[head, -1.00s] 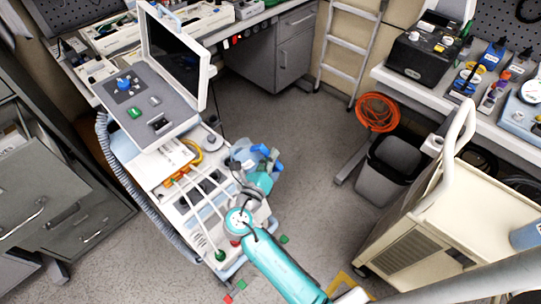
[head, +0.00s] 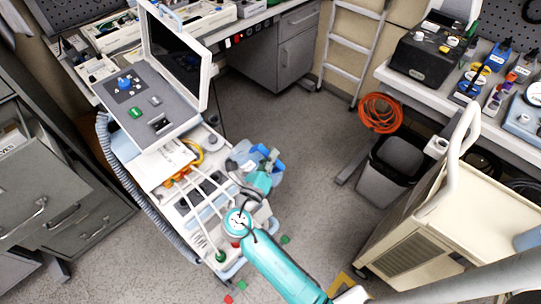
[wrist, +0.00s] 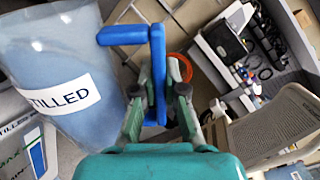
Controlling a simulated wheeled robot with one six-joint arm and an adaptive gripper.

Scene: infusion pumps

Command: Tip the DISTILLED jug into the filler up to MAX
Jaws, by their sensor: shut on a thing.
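The DISTILLED jug (wrist: 62,75) is translucent pale blue and fills the left of the wrist view, tilted in the picture. Its white label reads "TILLED" where visible. My gripper (wrist: 160,112) is shut on the jug's blue handle (wrist: 158,60). In the head view the jug (head: 242,154) is partly hidden behind my gripper (head: 266,168), above the right side of the white wheeled machine (head: 185,205).
A raised screen (head: 178,55) stands at the machine's back. A cream cart (head: 440,220) is at right, with a grey bin (head: 388,175) behind it. Drawers (head: 60,215) stand at left. The floor (head: 290,125) between machine and bin is clear.

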